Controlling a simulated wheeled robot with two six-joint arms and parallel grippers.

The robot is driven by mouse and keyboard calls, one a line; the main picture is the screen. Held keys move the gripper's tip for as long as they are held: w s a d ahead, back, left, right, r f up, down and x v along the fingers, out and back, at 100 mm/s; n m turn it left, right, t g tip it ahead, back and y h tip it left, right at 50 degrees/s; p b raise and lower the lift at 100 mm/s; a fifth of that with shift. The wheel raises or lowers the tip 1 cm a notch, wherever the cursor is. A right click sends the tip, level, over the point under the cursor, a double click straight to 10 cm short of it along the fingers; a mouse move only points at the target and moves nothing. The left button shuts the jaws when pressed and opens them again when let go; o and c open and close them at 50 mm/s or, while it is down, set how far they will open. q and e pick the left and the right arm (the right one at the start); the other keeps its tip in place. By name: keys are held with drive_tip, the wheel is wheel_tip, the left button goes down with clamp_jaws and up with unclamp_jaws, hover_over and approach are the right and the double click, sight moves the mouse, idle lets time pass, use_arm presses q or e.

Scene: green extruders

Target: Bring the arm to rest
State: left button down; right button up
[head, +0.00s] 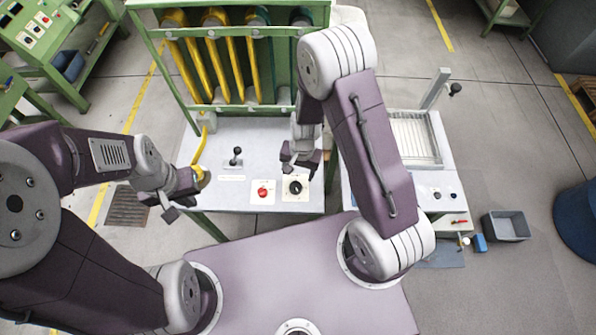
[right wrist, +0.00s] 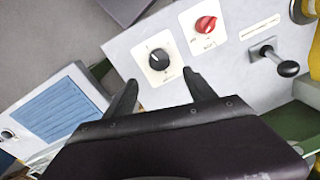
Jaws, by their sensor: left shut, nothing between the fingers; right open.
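My right gripper (head: 301,157) hangs over the front right part of the light grey control panel (head: 224,192), close to the black rotary knob (head: 295,187). In the right wrist view its two dark fingers (right wrist: 165,93) are spread apart with nothing between them, and the black knob (right wrist: 158,59) lies beyond them. Whether a finger touches the panel, I cannot tell. My left gripper (head: 182,207) is at the panel's left edge, shut and empty, beside a yellow hose (head: 199,148).
A red knob (head: 263,192) and a black lever (head: 236,157) stand on the panel. Behind it is a green frame with yellow hoses (head: 235,65). To the right is a white machine (head: 448,184) with a ridged tray (head: 415,137). A grey bin (head: 506,226) sits on the floor.

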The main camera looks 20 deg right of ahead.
drive_tip(key=w+d+r+t, duration=0.3)
drive_tip(key=w+r, duration=0.1)
drive_tip(key=r, duration=0.6)
drive_tip(key=s+d+r+n+g, duration=0.1)
drive_tip(key=s+r+n, duration=0.1)
drive_tip(key=s, duration=0.4)
drive_tip(key=s+d+r+n+g+b, duration=0.1)
drive_tip(key=s+d+r+n, duration=0.1)
drive_tip(key=s, duration=0.4)
drive_tip(key=shift+s+d+n, duration=0.15)
drive_tip(key=shift+n, duration=0.75)
drive_tip(key=shift+s+r, duration=0.1)
drive_tip(key=shift+s, duration=0.05)
